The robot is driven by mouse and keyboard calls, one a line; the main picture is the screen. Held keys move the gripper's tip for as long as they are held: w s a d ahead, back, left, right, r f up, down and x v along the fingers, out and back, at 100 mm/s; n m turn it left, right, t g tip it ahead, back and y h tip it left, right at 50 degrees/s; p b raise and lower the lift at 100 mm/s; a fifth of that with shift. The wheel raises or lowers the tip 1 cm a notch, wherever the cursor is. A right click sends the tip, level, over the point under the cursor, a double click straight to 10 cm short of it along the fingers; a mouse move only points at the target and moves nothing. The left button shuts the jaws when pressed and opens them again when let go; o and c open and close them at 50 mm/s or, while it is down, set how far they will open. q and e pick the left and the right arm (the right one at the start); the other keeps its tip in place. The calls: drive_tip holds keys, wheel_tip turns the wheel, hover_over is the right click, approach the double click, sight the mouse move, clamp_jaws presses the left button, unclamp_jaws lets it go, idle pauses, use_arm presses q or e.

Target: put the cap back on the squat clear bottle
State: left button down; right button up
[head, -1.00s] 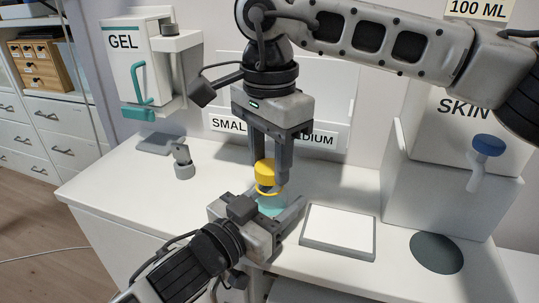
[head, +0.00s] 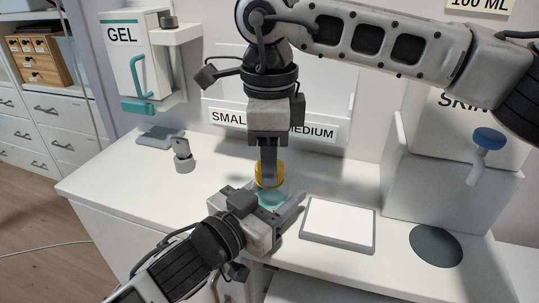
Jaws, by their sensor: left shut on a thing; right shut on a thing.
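The yellow cap (head: 263,175) is between the fingers of my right gripper (head: 269,176), which comes down from above and is shut on it. Below it is the squat clear bottle (head: 271,197) with teal contents, of which only a small part shows. My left gripper (head: 280,204) reaches in from the lower left and is shut on the bottle at the counter. The cap is upright, directly over the bottle's top. I cannot tell whether it is seated on the neck, as the fingers cover part of it.
A white pad with a grey rim (head: 338,225) lies right of the bottle. A dark round disc (head: 436,247) is farther right, under the SKIN dispenser (head: 487,140). A small grey fitting (head: 183,157) stands at the left, near the GEL dispenser (head: 140,60).

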drive_tip(key=m, duration=1.7)
drive_tip(key=shift+m, duration=0.3)
drive_tip(key=m, duration=1.7)
drive_tip(key=o, duration=1)
